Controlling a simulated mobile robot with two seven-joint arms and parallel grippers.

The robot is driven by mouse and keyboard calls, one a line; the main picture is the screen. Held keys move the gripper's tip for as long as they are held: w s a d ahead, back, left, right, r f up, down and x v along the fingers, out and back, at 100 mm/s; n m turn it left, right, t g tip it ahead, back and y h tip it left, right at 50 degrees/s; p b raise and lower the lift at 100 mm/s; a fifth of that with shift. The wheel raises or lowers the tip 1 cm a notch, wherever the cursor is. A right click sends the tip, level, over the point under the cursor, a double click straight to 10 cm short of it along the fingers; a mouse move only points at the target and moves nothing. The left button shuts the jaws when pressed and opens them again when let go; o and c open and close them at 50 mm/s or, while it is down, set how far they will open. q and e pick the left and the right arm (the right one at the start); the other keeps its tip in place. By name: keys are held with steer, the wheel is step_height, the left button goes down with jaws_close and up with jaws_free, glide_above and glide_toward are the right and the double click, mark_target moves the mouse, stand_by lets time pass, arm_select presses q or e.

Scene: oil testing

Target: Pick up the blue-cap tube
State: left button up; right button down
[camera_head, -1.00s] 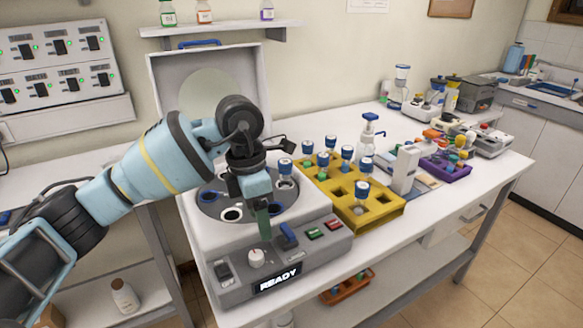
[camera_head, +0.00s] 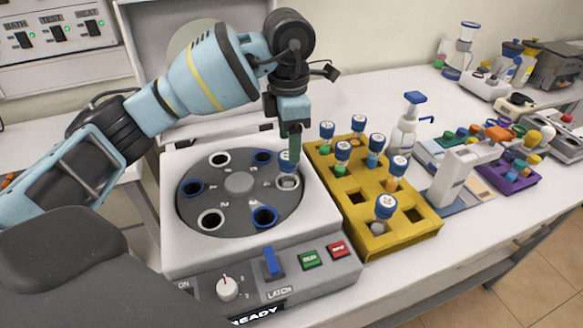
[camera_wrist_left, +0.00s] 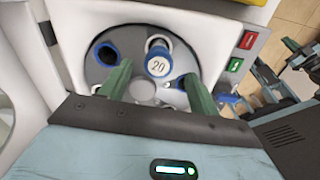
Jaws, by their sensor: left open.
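A blue-cap tube (camera_head: 287,166) stands in a white-rimmed slot at the right side of the centrifuge's grey rotor (camera_head: 217,180). In the left wrist view its cap (camera_wrist_left: 158,65) reads "20". My left gripper (camera_head: 294,152) hangs fingers-down over the rotor's right edge, and its green finger partly hides the cap in the head view. In the left wrist view the gripper (camera_wrist_left: 156,74) is open, with the cap showing between its two green fingers. I cannot tell whether a finger touches the tube. My right gripper is not in view.
The centrifuge lid (camera_head: 150,70) stands open behind the rotor. Just right, a yellow rack (camera_head: 402,235) holds several blue-cap tubes and has empty holes. A pump bottle (camera_head: 406,130), a white stand (camera_head: 452,175) and a purple rack (camera_head: 508,181) stand farther right.

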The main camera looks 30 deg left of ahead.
mark_target(288, 167)
arm_select(q)
steer(key=shift+f, duration=1.35)
steer(key=shift+a+f, duration=0.1)
steer(key=shift+f, duration=0.25)
step_height(288, 167, down, 4)
steer(key=shift+r, duration=0.25)
steer(key=shift+f, duration=0.4)
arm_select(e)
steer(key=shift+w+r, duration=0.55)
